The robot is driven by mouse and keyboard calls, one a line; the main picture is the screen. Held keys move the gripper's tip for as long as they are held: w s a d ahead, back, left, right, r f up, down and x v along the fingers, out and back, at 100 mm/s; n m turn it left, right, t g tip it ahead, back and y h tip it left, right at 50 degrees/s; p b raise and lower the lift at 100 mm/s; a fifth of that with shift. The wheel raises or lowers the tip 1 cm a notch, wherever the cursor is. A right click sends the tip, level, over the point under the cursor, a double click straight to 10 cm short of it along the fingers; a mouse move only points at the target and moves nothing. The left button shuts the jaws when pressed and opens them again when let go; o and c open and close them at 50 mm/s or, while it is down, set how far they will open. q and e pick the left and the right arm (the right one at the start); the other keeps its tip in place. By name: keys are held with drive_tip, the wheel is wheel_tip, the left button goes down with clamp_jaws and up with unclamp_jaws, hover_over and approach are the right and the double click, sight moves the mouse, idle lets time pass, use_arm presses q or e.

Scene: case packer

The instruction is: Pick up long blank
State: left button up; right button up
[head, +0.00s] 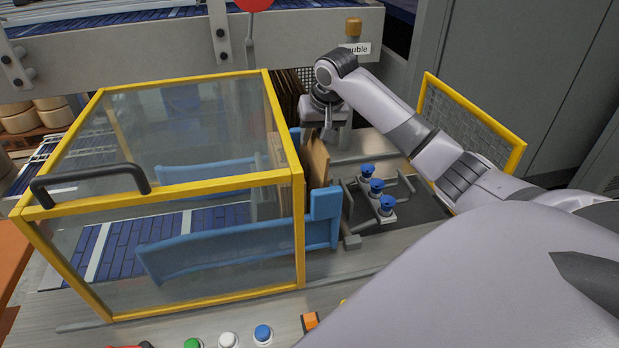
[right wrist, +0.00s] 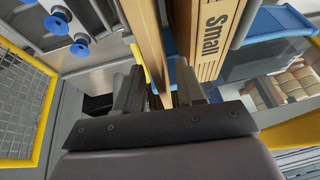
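A tan cardboard blank (head: 318,160) stands upright at the right side of the yellow-framed guard, just below my right gripper (head: 326,128). In the right wrist view, a tan board edge (right wrist: 150,38) runs down between the two fingers of my right gripper (right wrist: 160,92). The fingers are apart, with the board between them and no clear grip on it. A second board printed "Small" (right wrist: 207,38) stands beside it, to the right. I cannot read which board is the long blank. My left gripper is not in view.
The clear guard box with yellow frame (head: 150,190) stands left of my right arm, with blue rails (head: 230,250) inside. Blue suction cups (head: 376,187) on a frame sit right of the blank. A yellow mesh fence (head: 470,125) is farther right. Coloured buttons (head: 228,340) line the front.

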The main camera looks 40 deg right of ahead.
clamp_jaws()
drive_tip(key=shift+r, duration=0.1)
